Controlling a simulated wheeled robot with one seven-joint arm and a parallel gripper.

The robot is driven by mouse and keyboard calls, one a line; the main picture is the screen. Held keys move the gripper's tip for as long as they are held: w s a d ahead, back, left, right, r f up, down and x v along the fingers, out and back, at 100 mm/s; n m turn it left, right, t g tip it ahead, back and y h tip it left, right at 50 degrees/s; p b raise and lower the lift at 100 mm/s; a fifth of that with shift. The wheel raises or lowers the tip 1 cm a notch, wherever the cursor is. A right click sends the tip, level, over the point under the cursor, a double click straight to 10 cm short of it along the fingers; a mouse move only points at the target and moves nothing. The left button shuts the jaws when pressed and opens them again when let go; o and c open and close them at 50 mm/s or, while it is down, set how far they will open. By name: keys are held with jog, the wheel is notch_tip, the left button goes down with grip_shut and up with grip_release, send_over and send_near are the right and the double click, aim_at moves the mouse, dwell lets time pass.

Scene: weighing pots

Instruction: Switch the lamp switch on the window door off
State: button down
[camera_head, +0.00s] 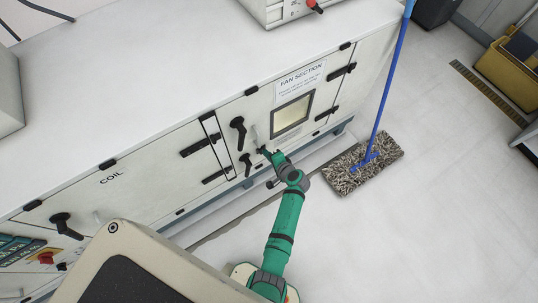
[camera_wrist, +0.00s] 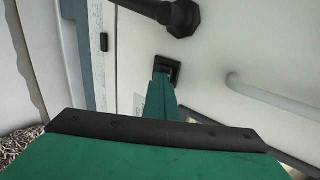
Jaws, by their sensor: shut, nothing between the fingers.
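The window door (camera_head: 262,108) is a white panel of the fan section with a framed window (camera_head: 291,115) that looks pale yellow and lit. My gripper (camera_head: 262,151) is shut and empty, at the door face below and left of the window. In the wrist view, my green fingers (camera_wrist: 162,98) point at the door. A small dark square piece (camera_wrist: 168,66), which looks like the lamp switch, shows at their tip. The fingers partly cover it, and I cannot tell whether they touch it or which way it is set. In the head view the switch is hidden by my gripper.
Black door handles sit above-left (camera_head: 239,130) and below-left (camera_head: 246,163) of my gripper. A pale rounded bar (camera_wrist: 270,96) stands out from the door. A mop (camera_head: 363,163) stands on the floor at right. The floor in front is otherwise mostly clear.

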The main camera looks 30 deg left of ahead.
jog(key=shift+w+a+r, duration=0.25)
jog(key=shift+a+r, duration=0.25)
jog(key=shift+r, duration=0.15)
jog(key=f+v, duration=0.1)
jog(key=v, duration=1.2)
jog(key=shift+s+d+r, duration=0.15)
jog(key=shift+s+d, duration=0.15)
jog(key=shift+d, duration=0.35)
